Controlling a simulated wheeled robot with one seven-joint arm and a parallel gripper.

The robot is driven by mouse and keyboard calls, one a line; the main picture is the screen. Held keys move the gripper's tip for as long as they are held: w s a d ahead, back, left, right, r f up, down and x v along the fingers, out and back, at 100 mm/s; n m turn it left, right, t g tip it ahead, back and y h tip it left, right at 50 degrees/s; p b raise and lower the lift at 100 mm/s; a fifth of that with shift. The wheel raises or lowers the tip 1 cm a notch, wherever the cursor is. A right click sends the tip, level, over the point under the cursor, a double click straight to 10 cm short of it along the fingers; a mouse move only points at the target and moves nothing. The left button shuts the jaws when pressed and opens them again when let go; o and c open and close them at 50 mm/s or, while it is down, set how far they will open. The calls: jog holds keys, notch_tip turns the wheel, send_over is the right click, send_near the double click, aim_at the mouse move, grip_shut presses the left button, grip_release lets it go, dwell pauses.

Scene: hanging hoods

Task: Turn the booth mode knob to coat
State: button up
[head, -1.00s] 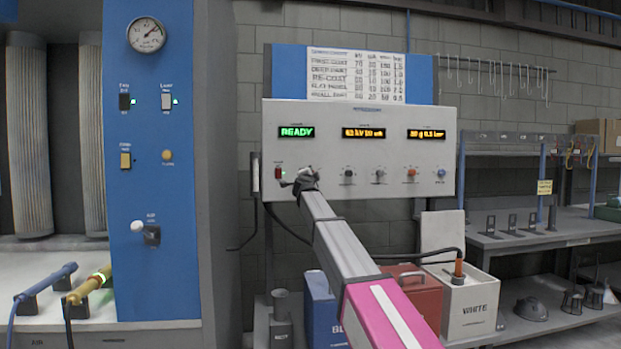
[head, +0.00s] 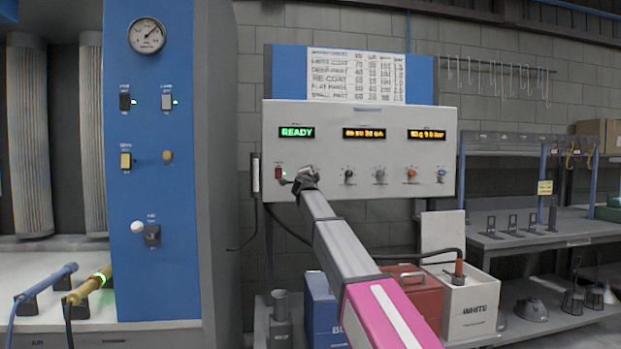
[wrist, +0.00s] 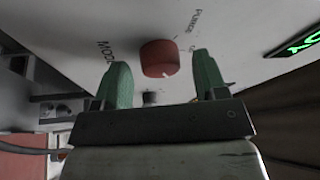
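The mode knob (wrist: 160,58) is a round red knob on the pale panel, with a small white mark on its lower edge. In the wrist view, the letters "MOD" stand by the left finger and "PURGE" stands above right of the knob. My gripper (wrist: 162,82) is open, with one green finger on each side of the knob and a visible gap on both sides. The word "coat" cannot be made out.
Several other small knobs, including a black one (head: 348,174), line the panel to the right. A green READY display (head: 297,132) is above. A white box (head: 470,308) and red case (head: 412,297) stand below.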

jog(key=shift+s, duration=0.1)
jog(key=v, duration=1)
jog(key=shift+s, duration=0.25)
